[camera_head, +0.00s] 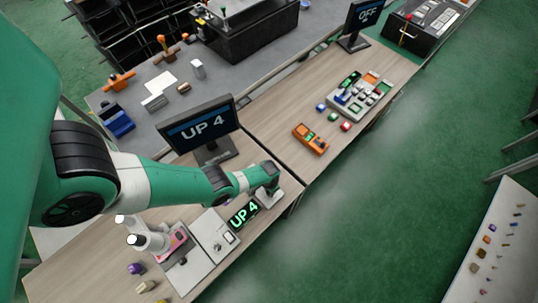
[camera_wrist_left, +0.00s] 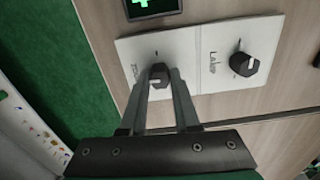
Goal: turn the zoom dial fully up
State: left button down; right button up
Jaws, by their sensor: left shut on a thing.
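The zoom dial (camera_wrist_left: 158,73) is a small dark knob with a light mark, on a white panel (camera_wrist_left: 203,80) in the left wrist view. My left gripper (camera_wrist_left: 160,80) is shut on it, with a finger on either side. The head view shows the gripper (camera_head: 268,194) at the bench's front edge, its fingers and the dial largely hidden by the arm. A small display (camera_head: 243,214) beside it reads "UP 4" in green. A monitor (camera_head: 205,131) behind also reads "UP 4". My right gripper is not in view.
A second dark dial (camera_wrist_left: 243,64), labelled LAMP, sits beside the zoom dial. A white microscope (camera_head: 150,236) stands left of the small display. An orange device (camera_head: 310,139) lies to the right on the bench. Bare wood (camera_head: 272,126) lies between the monitor and that device.

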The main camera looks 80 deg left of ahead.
pick_arm(q)
jog(key=m, duration=0.4)
jog(key=shift+m, duration=0.3)
jog(key=m, duration=0.4)
jog(key=shift+m, duration=0.3)
jog(key=m, duration=0.4)
jog(key=shift+m, duration=2.1)
jog(key=c, duration=0.6)
grip_release()
jog(key=shift+c, duration=0.2)
jog(key=shift+r, duration=0.1)
